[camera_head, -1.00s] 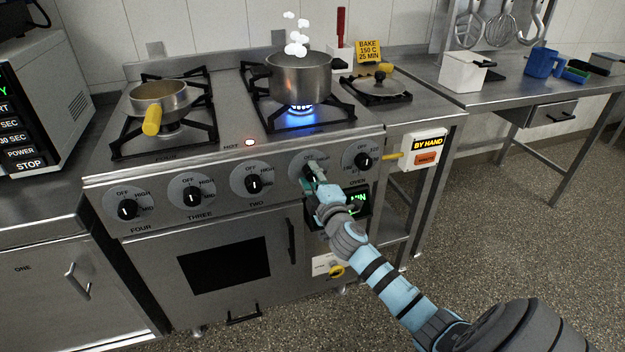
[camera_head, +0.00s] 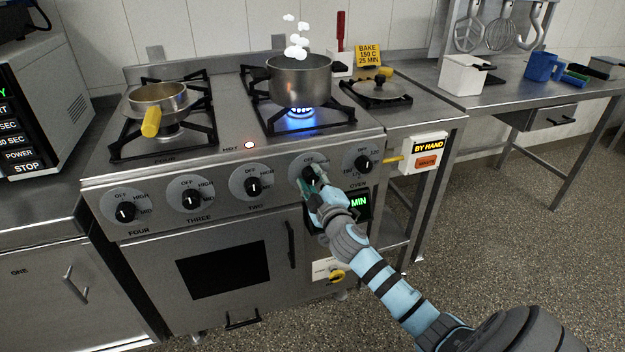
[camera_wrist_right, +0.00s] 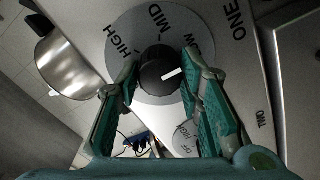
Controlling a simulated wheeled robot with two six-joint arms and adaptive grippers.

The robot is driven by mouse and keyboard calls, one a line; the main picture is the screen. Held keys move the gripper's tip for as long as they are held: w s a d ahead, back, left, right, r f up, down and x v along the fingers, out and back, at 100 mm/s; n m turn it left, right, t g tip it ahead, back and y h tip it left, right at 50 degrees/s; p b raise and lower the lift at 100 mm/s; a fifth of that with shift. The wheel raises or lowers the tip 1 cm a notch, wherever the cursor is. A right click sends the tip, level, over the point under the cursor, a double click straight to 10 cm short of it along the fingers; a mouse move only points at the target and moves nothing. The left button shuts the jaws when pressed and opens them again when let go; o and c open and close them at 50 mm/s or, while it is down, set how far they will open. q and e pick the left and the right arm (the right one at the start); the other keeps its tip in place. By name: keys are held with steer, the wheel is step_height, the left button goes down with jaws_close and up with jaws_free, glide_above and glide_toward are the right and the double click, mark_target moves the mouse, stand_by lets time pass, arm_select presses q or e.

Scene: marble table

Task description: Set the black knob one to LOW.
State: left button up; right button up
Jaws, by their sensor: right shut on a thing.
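Black knob one (camera_head: 309,173) is on the right part of the stove's front panel. In the right wrist view the knob (camera_wrist_right: 155,68) sits on a grey dial with HIGH at left, MID at top and a partly covered LOW at upper right. Its white mark points right and slightly up, toward the LOW side. My right gripper (camera_head: 308,182) is at the knob, and its green fingers (camera_wrist_right: 160,76) flank it, shut on it. The right finger covers part of the LOW label. In the head view the gripper hides the lower dial. My left gripper is out of view.
A steaming pot (camera_head: 300,78) stands over a lit blue flame above the panel. A yellow-handled pan (camera_head: 165,100) is on the left burner. Other knobs (camera_head: 253,186) line the panel to the left, and the oven knob (camera_head: 362,163) is close at right.

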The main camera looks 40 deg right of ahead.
steer(key=o, duration=1.2)
steer(key=shift+c, duration=0.2)
steer(key=v, duration=1.2)
